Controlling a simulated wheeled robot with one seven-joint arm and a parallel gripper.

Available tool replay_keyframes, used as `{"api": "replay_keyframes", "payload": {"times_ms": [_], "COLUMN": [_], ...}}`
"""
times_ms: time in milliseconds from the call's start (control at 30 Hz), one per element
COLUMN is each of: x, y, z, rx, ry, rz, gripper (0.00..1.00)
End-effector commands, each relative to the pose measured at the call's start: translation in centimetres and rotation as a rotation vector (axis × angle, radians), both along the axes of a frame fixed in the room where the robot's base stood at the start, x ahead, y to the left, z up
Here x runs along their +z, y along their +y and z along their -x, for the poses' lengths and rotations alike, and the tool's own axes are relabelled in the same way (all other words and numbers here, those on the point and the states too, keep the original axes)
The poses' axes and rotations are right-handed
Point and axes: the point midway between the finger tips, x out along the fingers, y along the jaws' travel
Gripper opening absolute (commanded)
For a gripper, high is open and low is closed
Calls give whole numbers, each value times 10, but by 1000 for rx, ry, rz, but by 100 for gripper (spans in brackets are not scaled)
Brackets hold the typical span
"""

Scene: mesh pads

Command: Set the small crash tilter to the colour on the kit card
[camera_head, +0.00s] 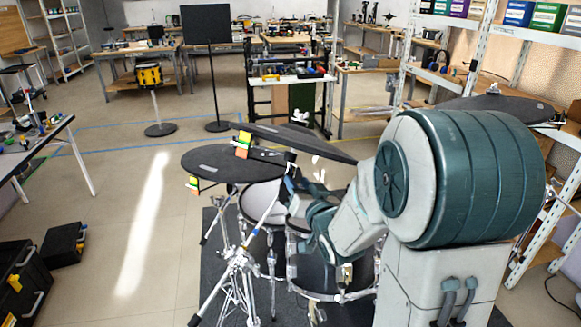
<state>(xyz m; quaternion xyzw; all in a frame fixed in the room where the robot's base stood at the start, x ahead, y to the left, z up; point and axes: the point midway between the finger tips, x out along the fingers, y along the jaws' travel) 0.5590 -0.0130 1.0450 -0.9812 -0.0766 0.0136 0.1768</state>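A dark cymbal pad (290,139) sits tilted in the middle of the head view, its right end lower. A coloured block in orange, yellow and green (243,144) is at its left. A second dark cymbal pad (222,164) lies lower and to the left, with a similar coloured block (193,185) under its left edge. I cannot tell which is the small crash tilter or which colour is set. My arm reaches in from the right, ending near the stand and drums; small pale parts that may be my gripper (318,168) show below the upper pad. No kit card is legible.
Drums (262,201) and a chrome stand (240,275) stand on a dark mat around my arm. Another dark pad (495,108) is at the right.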

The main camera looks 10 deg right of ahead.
Motion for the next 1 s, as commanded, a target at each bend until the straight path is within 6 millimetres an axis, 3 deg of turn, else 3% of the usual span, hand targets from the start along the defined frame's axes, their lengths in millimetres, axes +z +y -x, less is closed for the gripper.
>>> {"api": "replay_keyframes", "payload": {"times_ms": [100,300,733,833,867,1000], "x": [0,0,0,0,0,0], "y": [3,7,8,8,8,8], "z": [-21,-44,-52,-52,-52,-52], "rx": [-1,0,-1,-1,-1,-1], "ry": [1,0,0,0,0,0], "rz": [-1,0,0,0,0,0], "gripper": [33,33,33,5,0,0]}}
